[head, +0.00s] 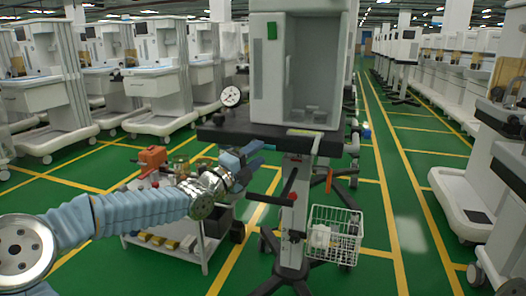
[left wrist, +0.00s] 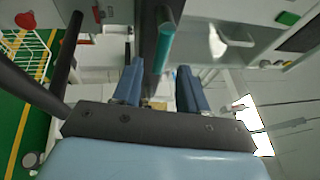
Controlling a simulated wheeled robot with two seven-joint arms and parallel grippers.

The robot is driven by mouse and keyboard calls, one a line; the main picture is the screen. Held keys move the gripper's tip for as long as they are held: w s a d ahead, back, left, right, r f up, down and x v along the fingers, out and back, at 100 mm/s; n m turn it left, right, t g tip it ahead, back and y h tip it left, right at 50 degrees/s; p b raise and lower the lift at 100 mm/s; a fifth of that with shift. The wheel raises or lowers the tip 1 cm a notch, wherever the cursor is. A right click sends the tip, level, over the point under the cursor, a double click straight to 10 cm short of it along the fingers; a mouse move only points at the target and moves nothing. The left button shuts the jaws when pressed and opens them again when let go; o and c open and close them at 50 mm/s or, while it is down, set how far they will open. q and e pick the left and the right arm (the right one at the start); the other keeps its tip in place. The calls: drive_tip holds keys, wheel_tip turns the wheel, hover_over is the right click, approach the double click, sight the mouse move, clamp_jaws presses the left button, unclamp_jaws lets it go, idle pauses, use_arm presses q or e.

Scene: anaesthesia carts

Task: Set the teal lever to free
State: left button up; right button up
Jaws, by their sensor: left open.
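The teal lever (left wrist: 164,46) shows in the left wrist view as a short teal rod on a dark bar. It appears in the picture between the two blue fingers of my left gripper (left wrist: 160,72), which are apart with a clear gap around it. No contact shows. In the head view my left gripper (head: 247,163) is beside the cart's post, just below the dark shelf (head: 270,137). I cannot pick out the teal lever there; the gripper may hide it. The lever's setting cannot be read. My right gripper is not in view.
A red-ended dark handle (head: 289,188) sticks out from the post, right of my left gripper. A wire basket (head: 335,236) hangs lower right. A low trolley (head: 190,252) with an orange item (head: 152,157) stands left. The green floor aisle at right is clear.

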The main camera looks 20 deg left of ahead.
use_arm(q)
drive_tip(key=shift+x, duration=1.65)
drive_tip(key=shift+f, duration=0.1)
drive_tip(key=shift+c, duration=0.2)
clamp_jaws()
